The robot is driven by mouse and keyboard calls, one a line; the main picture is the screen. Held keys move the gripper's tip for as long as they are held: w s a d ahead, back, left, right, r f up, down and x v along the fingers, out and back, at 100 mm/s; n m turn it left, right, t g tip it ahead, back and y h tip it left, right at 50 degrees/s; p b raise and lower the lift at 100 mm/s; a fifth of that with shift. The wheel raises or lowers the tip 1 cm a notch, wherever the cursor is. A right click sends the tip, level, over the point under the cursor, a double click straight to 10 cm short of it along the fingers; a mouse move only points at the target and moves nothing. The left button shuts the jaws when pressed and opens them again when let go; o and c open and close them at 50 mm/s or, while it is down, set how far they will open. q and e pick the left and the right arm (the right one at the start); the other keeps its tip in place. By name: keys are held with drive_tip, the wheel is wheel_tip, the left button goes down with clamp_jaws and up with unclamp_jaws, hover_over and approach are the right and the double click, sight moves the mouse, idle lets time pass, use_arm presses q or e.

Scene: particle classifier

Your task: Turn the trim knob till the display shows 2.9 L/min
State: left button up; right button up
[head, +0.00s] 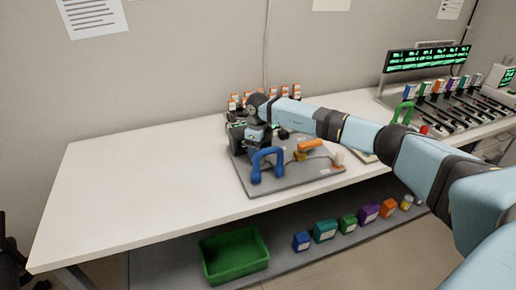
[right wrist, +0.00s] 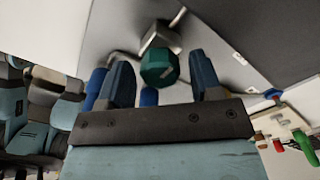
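A dark green, many-sided knob (right wrist: 159,68) on a grey metal fitting (right wrist: 161,38) shows in the right wrist view. I take it to be the trim knob; it is hidden in the head view. My right gripper (right wrist: 160,60) is open, its two blue fingers on either side of the knob with gaps to both. I cannot tell how deep the knob sits between them. In the head view my right arm reaches over the grey board (head: 290,182), and its wrist hides much of the equipment there. No readable flow value shows. My left gripper is out of view.
A blue arched handle (head: 267,162) and an orange handle (head: 311,145) stand on the board near my right wrist. The white table (head: 130,190) is clear at left. Green-screened equipment (head: 428,58) stands at right. A green bin (head: 234,255) and several coloured blocks lie below.

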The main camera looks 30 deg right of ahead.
drive_tip(key=c, duration=0.7)
